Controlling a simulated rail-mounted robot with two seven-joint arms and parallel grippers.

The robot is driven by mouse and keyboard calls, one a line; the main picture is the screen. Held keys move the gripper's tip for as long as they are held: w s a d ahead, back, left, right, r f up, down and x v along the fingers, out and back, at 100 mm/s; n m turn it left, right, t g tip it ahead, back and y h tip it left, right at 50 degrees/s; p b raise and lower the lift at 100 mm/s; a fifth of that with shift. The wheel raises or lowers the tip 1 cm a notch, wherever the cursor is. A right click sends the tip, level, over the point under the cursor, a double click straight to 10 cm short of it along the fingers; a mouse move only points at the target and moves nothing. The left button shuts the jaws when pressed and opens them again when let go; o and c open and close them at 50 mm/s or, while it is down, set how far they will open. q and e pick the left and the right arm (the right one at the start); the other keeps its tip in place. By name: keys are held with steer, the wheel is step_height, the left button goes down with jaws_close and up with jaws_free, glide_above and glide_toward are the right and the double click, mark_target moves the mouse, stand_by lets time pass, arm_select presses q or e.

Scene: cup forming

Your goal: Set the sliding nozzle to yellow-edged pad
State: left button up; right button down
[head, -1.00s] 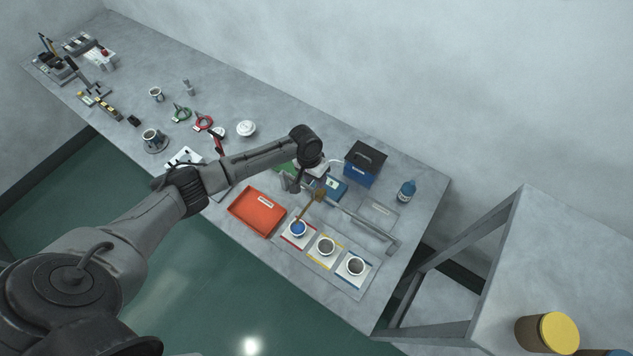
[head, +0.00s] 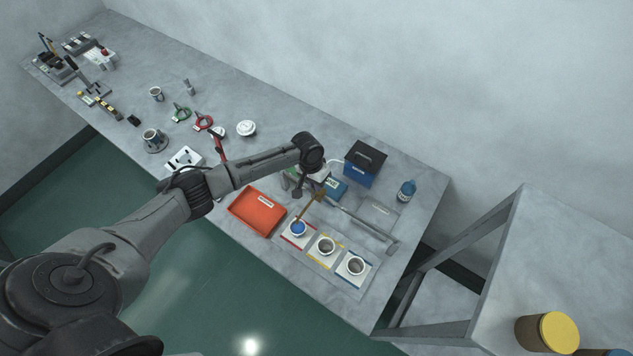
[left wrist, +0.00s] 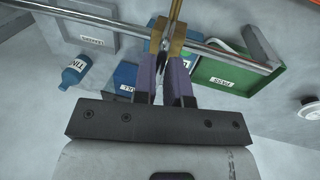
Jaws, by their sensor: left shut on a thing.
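The brass sliding nozzle (head: 318,197) sits on a grey rail (head: 355,220), its thin tube slanting down toward the cup with blue content (head: 298,228) on the red-edged pad (head: 288,240). The yellow-edged pad (head: 317,257) holds a pale cup (head: 325,246), and the blue-edged pad (head: 343,277) holds another (head: 355,266). My left gripper (left wrist: 167,45) is shut on the nozzle's brass block (left wrist: 175,32) at the rail, seen in the left wrist view. In the head view its fingers are hard to make out beside the nozzle. My right gripper is not in view.
An orange tray (head: 257,212) lies left of the pads. A blue box with a black lid (head: 365,163) and a blue bottle (head: 406,191) stand behind the rail. A green bin (left wrist: 225,78) is close to the rail. Several tools and cups lie farther left.

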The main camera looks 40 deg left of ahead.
arm_select(q)
jaws_close()
steer(key=shift+d+r+p, duration=0.15)
steer(key=shift+d+p, duration=0.15)
steer(key=shift+d, duration=0.1)
steer(key=d+p, duration=0.1)
steer(key=d, duration=0.2)
steer(key=w+d+p, duration=0.1)
steer(key=d, duration=0.2)
steer(key=d+p, duration=0.1)
steer(key=d, duration=0.2)
steer(key=shift+w+d, duration=0.15)
steer(key=shift+d, duration=0.2)
steer(key=shift+w+d, duration=0.1)
steer(key=shift+d, duration=0.4)
steer(key=o, duration=0.6)
jaws_free()
steer(key=shift+a, duration=0.1)
